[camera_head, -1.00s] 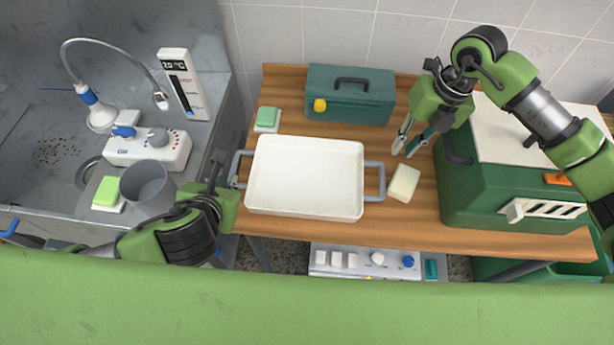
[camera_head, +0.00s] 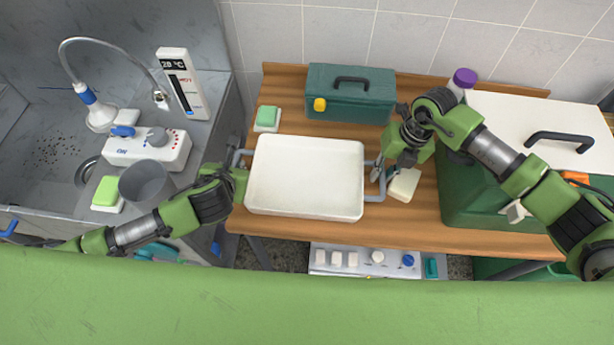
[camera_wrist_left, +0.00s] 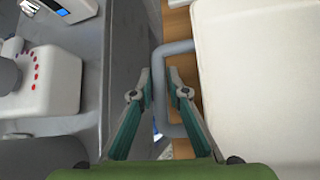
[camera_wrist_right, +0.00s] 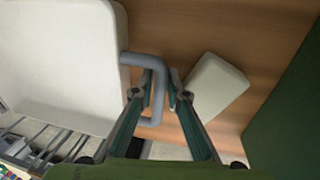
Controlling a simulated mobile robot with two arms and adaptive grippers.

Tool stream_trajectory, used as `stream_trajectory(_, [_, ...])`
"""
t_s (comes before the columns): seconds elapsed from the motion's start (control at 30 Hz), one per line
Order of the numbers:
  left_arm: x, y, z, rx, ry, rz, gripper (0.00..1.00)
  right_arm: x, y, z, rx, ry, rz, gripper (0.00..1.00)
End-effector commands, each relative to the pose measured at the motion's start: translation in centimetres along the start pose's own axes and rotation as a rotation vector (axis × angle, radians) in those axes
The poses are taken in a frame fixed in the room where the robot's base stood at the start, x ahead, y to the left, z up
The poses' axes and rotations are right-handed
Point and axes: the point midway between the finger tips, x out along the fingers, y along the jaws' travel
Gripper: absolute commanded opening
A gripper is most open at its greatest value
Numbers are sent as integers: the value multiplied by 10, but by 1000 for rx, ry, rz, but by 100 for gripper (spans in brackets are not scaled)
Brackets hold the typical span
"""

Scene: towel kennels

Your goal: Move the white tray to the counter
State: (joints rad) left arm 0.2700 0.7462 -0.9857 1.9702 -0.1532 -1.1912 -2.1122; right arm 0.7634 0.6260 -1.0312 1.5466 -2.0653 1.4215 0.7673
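The white tray (camera_head: 305,180) lies flat on the wooden counter (camera_head: 410,226), with a grey loop handle on each short side. My left gripper (camera_wrist_left: 159,74) is at the tray's left handle (camera_wrist_left: 172,48). Its fingers stand apart on either side of the handle bar. My right gripper (camera_wrist_right: 160,74) is at the right handle (camera_wrist_right: 142,60). Its fingers are apart, one on each side of the bar, with a visible gap on the sponge side.
A pale sponge (camera_head: 404,186) lies close beside my right gripper. A teal toolbox (camera_head: 350,104) stands behind the tray, and a green-and-white sponge (camera_head: 267,118) lies at its back left. A large green box (camera_head: 462,200) is at right. A sink with a grey cup (camera_head: 147,185) is at left.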

Motion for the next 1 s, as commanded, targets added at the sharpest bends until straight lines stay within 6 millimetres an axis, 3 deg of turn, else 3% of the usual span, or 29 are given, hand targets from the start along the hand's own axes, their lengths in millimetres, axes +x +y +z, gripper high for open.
stream_trajectory(0.2, [0, 0, 0, 0, 0, 0, 15, 0, 0, 0, 0, 0, 0, 14])
stream_trajectory(0.3, [0, 0, 0, 0, 0, 0, 0, 0, 0, 0, 0, 0, 0, 0])
stream_trajectory(0.73, [-2, 1, 3, 0, -2, 1, 0, -3, 1, 0, -1, -1, 2, 0])
stream_trajectory(1.0, [-14, 5, 15, 0, -2, 1, 0, -20, 4, 0, 0, -1, 1, 0])
